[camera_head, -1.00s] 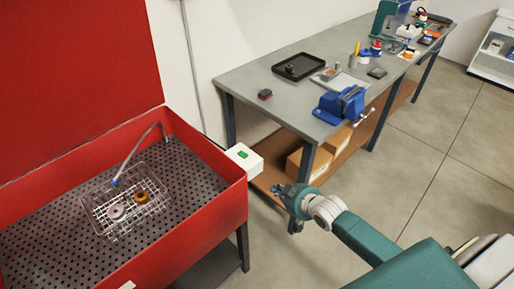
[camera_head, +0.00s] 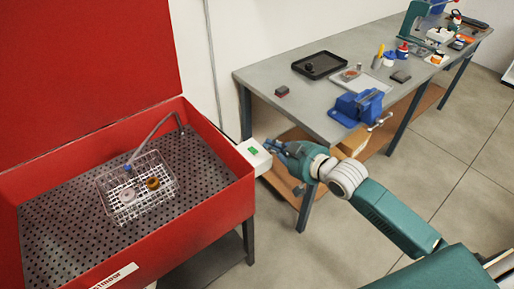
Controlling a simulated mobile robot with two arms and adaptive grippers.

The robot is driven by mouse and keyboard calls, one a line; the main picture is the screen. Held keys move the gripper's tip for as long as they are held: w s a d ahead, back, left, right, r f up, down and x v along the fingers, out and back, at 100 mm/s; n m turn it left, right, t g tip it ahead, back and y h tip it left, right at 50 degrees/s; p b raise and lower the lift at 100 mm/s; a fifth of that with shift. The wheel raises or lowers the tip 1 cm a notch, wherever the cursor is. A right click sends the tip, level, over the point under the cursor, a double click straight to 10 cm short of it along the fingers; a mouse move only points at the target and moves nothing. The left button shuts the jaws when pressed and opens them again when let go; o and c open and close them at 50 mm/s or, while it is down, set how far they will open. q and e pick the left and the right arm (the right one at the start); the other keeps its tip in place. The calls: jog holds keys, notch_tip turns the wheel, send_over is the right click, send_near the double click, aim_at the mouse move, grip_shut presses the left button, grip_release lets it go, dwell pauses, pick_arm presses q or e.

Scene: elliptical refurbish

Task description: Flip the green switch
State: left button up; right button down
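The green switch (camera_head: 253,150) sits on top of a white box (camera_head: 257,162) fixed to the right side of the red parts washer (camera_head: 228,207). My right gripper (camera_head: 272,147) comes in from the right, with its fingertips close beside the box's right edge. The fingers are small and partly overlap each other, and I cannot tell whether they touch the box or how far apart they are. My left gripper is not in view.
A wire basket (camera_head: 108,207) with two round parts stands in the washer beneath a bent hose (camera_head: 152,138). The grey workbench (camera_head: 322,85) behind my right arm carries a blue vise (camera_head: 357,106), a black tray (camera_head: 318,65) and other items. Open floor lies to the right.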

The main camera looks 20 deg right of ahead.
jog(key=p, duration=0.2)
send_over(255, 153)
notch_tip(255, 153, down, 3)
jog(key=f, duration=0.3)
jog(key=shift+s+d, duration=0.1)
jog(key=shift+s, duration=0.2)
jog(key=shift+s+f, duration=0.15)
jog(key=shift+f, duration=0.45)
